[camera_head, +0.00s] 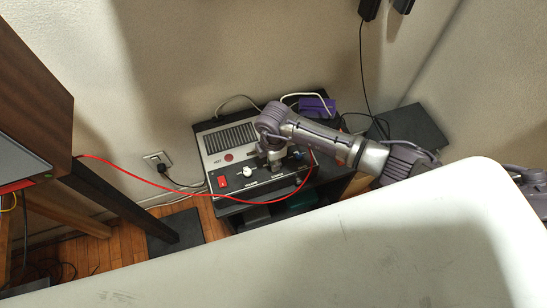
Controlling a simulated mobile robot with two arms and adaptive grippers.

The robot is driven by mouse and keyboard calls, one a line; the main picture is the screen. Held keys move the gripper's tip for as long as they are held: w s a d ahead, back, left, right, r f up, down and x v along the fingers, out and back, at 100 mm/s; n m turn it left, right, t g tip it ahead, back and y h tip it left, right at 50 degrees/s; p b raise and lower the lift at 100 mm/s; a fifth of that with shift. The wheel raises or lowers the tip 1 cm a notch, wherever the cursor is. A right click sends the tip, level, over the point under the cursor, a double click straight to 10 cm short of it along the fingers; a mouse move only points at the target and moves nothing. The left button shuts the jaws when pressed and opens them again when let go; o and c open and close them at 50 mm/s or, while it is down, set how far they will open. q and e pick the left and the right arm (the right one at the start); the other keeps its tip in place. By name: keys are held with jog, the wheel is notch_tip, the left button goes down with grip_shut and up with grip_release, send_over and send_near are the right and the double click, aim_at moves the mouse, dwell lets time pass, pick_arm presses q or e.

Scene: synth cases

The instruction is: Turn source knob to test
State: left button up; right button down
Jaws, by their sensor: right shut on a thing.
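A grey and black synth-like unit (222,143) sits on a small dark stand below the wall. Its front panel holds a red switch (223,182), a white knob (247,171) and further controls to the right. My right gripper (275,165) reaches in from the right and points down at the panel, to the right of the white knob. It is shut on a small control there, seemingly the source knob, which the fingers and wrist hide. The knob's pointer and the test mark cannot be read. My left gripper is not in view.
A red cable (138,176) runs from the left across the unit's front. A purple box (317,105) is behind the unit, and a wall outlet (157,160) with plugs is to its left. A wooden cabinet (35,90) stands at the left.

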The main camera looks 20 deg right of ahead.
jog(key=shift+r+m+p, duration=0.1)
jog(key=shift+m+p, duration=0.4)
jog(key=shift+m, duration=0.7)
jog(key=c, duration=1)
grip_release()
notch_tip(320, 180, up, 12)
jog(key=shift+f, duration=0.1)
